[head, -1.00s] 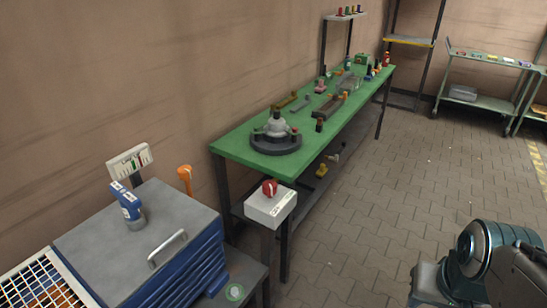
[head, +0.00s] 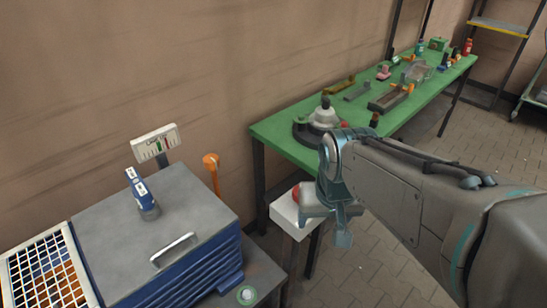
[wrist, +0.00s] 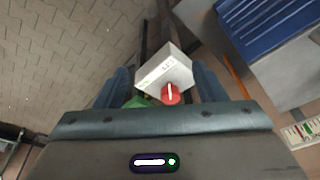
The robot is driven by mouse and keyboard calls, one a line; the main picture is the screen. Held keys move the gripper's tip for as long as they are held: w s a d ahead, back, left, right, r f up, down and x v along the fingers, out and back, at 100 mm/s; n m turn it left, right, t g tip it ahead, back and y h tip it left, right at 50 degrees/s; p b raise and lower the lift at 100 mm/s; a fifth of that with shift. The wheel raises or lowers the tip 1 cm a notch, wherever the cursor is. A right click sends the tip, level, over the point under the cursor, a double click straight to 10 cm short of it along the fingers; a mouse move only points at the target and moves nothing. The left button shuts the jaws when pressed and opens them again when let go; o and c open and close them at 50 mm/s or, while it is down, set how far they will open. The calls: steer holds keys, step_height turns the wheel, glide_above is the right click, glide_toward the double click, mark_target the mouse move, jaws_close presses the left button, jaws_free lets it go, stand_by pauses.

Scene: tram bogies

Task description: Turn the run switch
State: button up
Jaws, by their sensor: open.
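The run switch is a red knob (wrist: 171,94) with a white mark, on a pale box (wrist: 165,66) on a post. In the head view the knob (head: 296,193) shows at the left edge of my gripper (head: 322,214), which hides part of the box (head: 284,209). In the wrist view my gripper (wrist: 163,80) is open, with one blue-grey finger on each side of the box and knob. Nothing is held. I cannot tell whether a finger touches the knob.
A green workbench (head: 282,131) with tools and parts stands behind the switch. A grey-topped blue drawer cabinet (head: 190,214) stands to the left, with an orange-topped post (head: 211,161) behind it. Paved floor (head: 345,275) lies open at the right.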

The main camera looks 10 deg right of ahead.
steer(key=w+r+m+g+p, duration=0.25)
steer(key=w+m+p, duration=0.55)
steer(key=w, duration=1.1)
steer(key=shift+m, duration=0.3)
steer(key=f, duration=1.4)
steer(key=shift+s+d+p, duration=0.2)
steer(key=shift+p, duration=0.1)
steer(key=c, duration=1)
